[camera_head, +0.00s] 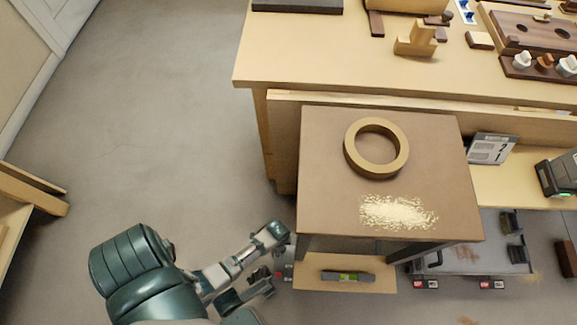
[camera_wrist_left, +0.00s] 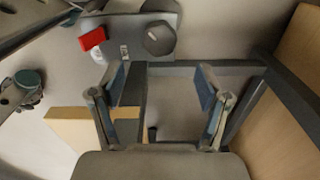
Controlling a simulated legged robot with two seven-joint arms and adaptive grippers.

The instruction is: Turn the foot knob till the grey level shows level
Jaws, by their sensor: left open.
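The grey level (camera_head: 347,276), with a green vial at its middle, lies on a low wooden board under the brown-topped stand (camera_head: 330,190). Its bubble is too small to read. My left gripper (camera_head: 277,259) is open and empty, low at the left of the stand. In the left wrist view its fingers (camera_wrist_left: 160,100) are spread, with dark frame bars beyond them. A dark round knob-like piece (camera_wrist_left: 158,38) sits on a grey plate beside a red block (camera_wrist_left: 92,38), beyond the fingertips and apart from them. I cannot tell for certain that it is the foot knob. My right gripper is out of view.
A ring (camera_head: 350,150) and pale shavings (camera_head: 398,212) lie on the stand's top. A wooden bench (camera_head: 330,65) with wooden parts stands behind. A grey tray (camera_head: 470,258) lies at the right. The floor at left is clear.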

